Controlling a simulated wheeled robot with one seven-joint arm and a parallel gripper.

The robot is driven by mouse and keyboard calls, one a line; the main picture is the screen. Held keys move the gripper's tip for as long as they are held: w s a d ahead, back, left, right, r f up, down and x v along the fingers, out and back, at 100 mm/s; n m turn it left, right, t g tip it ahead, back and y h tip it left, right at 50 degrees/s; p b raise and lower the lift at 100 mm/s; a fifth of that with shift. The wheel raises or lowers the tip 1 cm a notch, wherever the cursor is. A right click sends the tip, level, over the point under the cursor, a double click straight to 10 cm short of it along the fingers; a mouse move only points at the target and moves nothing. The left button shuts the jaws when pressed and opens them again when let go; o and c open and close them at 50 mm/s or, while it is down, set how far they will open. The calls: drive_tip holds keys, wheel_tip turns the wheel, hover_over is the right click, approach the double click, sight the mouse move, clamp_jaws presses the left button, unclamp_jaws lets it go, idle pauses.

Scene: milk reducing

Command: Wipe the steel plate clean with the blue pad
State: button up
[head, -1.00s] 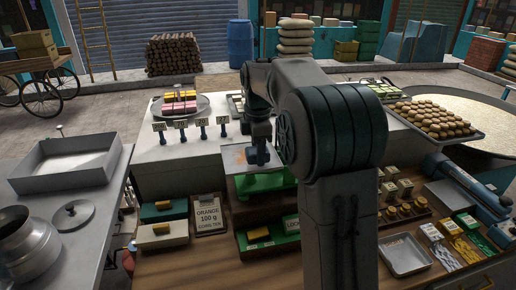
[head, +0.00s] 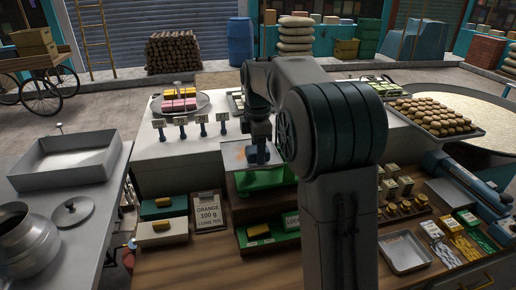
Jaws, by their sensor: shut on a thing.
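The steel plate (head: 232,160) is a small square pan on top of a green scale (head: 262,179), at the centre of the head view. A faint orange smear shows on its surface. My gripper (head: 258,154) points down over the right part of the plate. It is shut on a small dark blue thing, which looks like the blue pad, at or very near the plate surface. Contact cannot be made out for sure. My own arm hides the area to the right of the plate.
Number tags on blue stands (head: 202,122) and a round tray of pink and yellow sweets (head: 204,106) stand behind left. A tray of round sweets (head: 472,132) lies at right.

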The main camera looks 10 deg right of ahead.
drive_tip(key=shift+f+b, duration=0.3)
drive_tip(key=shift+f, duration=0.2)
drive_tip(key=shift+w+r+p, duration=0.2)
drive_tip(key=shift+w+p, duration=0.05)
drive_tip(key=shift+p, duration=0.15)
drive_tip(key=shift+w+r+p, duration=0.1)
drive_tip(key=shift+w+p, duration=1.1)
drive_tip(key=shift+w, duration=0.25)
drive_tip(key=shift+w+p, duration=0.75)
drive_tip(key=shift+p, duration=0.1)
drive_tip(key=shift+w+f, duration=0.3)
drive_tip(key=shift+w, duration=0.45)
drive_tip(key=shift+w+f, duration=0.1)
drive_tip(key=shift+w, duration=1.6)
